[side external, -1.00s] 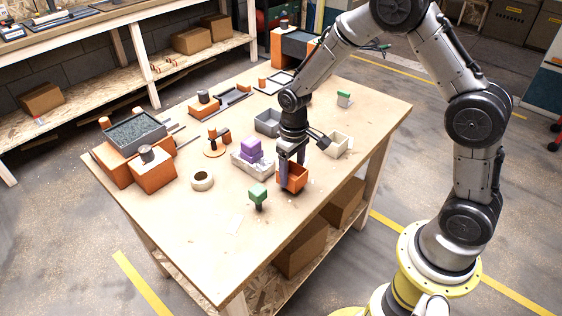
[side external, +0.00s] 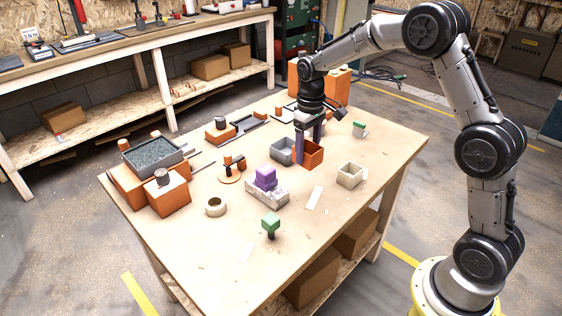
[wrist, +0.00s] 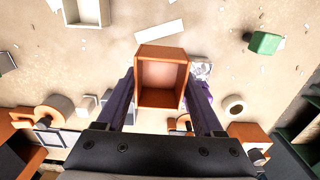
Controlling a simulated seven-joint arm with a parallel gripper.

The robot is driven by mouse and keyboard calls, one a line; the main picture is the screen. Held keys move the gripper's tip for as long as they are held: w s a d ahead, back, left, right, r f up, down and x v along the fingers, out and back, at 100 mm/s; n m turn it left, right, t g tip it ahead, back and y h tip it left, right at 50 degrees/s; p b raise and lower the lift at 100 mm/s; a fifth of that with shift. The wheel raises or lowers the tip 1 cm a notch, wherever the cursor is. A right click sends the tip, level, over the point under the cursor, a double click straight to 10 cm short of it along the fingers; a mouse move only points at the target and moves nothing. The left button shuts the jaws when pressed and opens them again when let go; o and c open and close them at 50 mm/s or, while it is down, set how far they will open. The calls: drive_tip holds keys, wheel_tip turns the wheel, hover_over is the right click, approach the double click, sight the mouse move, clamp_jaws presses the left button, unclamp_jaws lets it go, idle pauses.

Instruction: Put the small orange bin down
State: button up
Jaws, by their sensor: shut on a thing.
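The small orange bin (side external: 313,155) is open-topped and upright. My gripper (side external: 309,150) is shut on it, with a purple finger at each side. In the wrist view the bin (wrist: 162,82) sits between the two fingers (wrist: 161,98), its inside facing the camera and empty. In the side view it is just right of the grey bin (side external: 283,152) and behind the cream bin (side external: 349,175). I cannot tell whether its base touches the table (side external: 215,255) or hangs slightly above it.
A pale tray with purple blocks (side external: 266,178) stands in front, with a green-topped piece (side external: 270,222) nearer. A tape roll (side external: 215,207), a round orange stand (side external: 232,168) and orange blocks (side external: 168,195) lie left. A white strip (side external: 314,198) lies flat. The front table area is mostly clear.

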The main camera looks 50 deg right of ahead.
drive_tip(key=w+f, duration=0.2)
drive_tip(key=w, duration=0.1)
drive_tip(key=w+d+f, duration=0.1)
drive_tip(key=w+f, duration=0.5)
drive_tip(key=w, duration=0.1)
drive_tip(key=shift+w+d, duration=0.1)
drive_tip(key=shift+d, duration=0.15)
drive_tip(key=shift+w+f, duration=0.1)
drive_tip(key=shift+f, duration=0.05)
drive_tip(key=shift+w+f, duration=0.1)
drive_tip(key=shift+f, duration=1.5)
drive_tip(key=shift+f, duration=0.1)
drive_tip(key=shift+f, duration=0.1)
drive_tip(key=o, duration=1.3)
